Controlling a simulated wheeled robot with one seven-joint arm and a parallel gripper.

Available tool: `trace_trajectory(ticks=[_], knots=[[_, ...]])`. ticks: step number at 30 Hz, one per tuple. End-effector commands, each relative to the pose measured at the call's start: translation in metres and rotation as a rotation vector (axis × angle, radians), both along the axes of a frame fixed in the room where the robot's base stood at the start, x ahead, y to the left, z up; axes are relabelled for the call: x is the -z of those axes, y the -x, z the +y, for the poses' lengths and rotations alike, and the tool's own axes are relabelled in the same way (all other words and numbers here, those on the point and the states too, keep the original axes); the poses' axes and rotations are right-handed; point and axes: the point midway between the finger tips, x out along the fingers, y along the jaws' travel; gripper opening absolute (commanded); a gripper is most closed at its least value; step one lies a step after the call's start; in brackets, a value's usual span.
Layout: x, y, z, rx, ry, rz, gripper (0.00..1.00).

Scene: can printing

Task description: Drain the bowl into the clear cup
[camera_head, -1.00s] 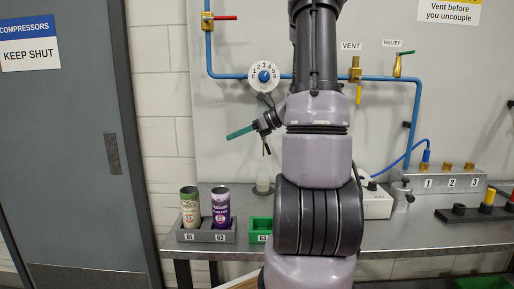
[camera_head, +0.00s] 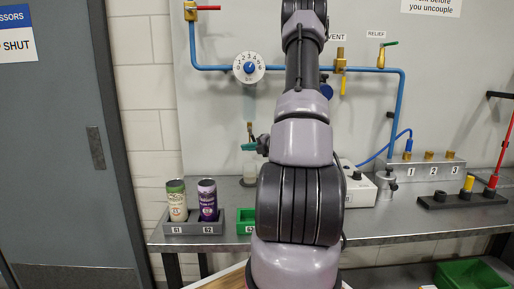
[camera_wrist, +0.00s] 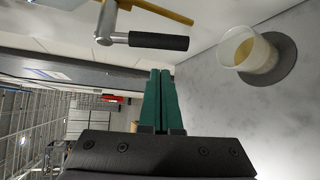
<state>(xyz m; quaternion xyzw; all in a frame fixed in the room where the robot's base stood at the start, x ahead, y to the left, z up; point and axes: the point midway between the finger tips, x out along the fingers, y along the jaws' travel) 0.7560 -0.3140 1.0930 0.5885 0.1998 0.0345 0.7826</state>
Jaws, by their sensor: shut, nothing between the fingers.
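The clear bowl (camera_head: 250,103) shows faintly below the round gauge, with a small brass fitting under it. The clear cup (camera_head: 250,173) stands on the bench below that. In the wrist view the cup (camera_wrist: 246,50) is upright on a dark round pad at upper right, with pale yellowish contents. A metal drain lever with a black handle (camera_wrist: 158,41) lies across the upper middle, beyond my fingertips. My gripper (camera_wrist: 160,72) has its green fingers pressed together and empty; they appear apart from the lever and cup. In the head view my arm partly covers the gripper.
Two cans (camera_head: 177,200) (camera_head: 208,200) stand in a grey holder (camera_head: 194,229) left of the cup. A green tray sits behind my arm. A white box (camera_head: 359,187) and a metal fitting (camera_head: 387,184) stand to the right. Blue pipes run along the wall.

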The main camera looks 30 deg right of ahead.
Motion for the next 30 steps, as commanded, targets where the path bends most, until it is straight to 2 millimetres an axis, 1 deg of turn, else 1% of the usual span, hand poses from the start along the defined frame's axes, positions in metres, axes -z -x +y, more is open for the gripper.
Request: trace_trajectory(ticks=[1,2,3,4,6,10,25,28,30], knots=[[0.003,-0.009,0.004,-0.004,0.0,0.0,0.0],[0.003,-0.012,0.002,0.0,0.001,0.0,0.0],[-0.001,-0.007,-0.009,0.005,0.004,-0.002,0.0],[-0.004,-0.005,-0.013,0.005,0.004,-0.003,0.0],[-0.007,-0.002,-0.021,0.003,0.003,-0.002,0.0],[-0.01,0.001,-0.029,0.0,0.002,-0.001,0.0],[-0.012,0.003,-0.034,-0.002,0.006,0.001,0.0],[-0.012,0.003,-0.041,-0.001,0.02,0.009,0.0],[-0.013,0.003,-0.049,0.0,0.037,0.019,0.0]])
